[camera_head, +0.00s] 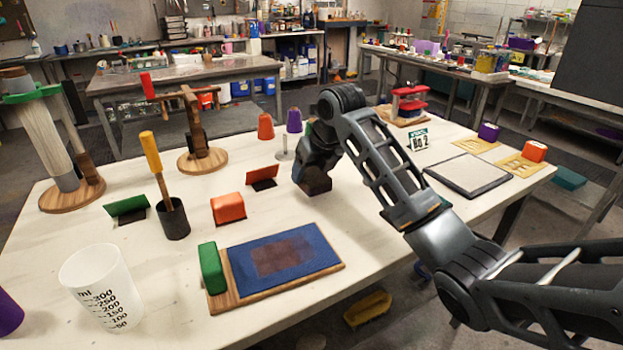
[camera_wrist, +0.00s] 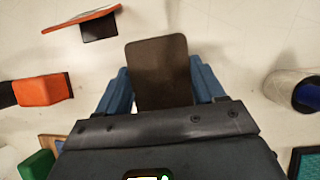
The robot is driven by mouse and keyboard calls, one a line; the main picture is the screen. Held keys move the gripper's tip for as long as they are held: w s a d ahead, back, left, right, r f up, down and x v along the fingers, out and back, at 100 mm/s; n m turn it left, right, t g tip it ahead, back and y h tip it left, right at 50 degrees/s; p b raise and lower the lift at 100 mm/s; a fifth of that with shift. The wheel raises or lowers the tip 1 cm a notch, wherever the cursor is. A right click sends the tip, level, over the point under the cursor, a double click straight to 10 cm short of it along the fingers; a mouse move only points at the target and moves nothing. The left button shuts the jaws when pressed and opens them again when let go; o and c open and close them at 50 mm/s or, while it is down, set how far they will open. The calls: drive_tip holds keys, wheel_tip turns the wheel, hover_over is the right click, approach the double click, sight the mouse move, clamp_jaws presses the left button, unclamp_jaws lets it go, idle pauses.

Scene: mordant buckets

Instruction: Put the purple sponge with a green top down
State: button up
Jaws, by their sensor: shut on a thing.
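My gripper (camera_head: 314,184) points down over the middle of the white table. In the wrist view its blue fingers (camera_wrist: 160,92) are shut on a dark brown block (camera_wrist: 160,70), a flat face with rounded corners. No purple or green shows on this block, so I cannot tell from colour that it is the sponge. In the head view it is dark and hard to separate from the gripper. Whether it touches the table is unclear.
An orange block (camera_head: 228,208) and a red-orange card (camera_head: 262,174) stand left of my gripper. A blue mat board (camera_head: 335,266) with a green block (camera_head: 212,268) lies in front. A grey-framed pad (camera_head: 467,175) and a purple block (camera_head: 489,132) are right.

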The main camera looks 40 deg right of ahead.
drive_tip(key=shift+f, duration=1.25)
drive_tip(key=shift+f, duration=0.15)
drive_tip(key=o, duration=1.4)
drive_tip(key=v, duration=1.2)
drive_tip(key=shift+r+b, duration=0.2)
drive_tip(key=shift+b, duration=0.1)
drive_tip(key=shift+w+a, duration=0.1)
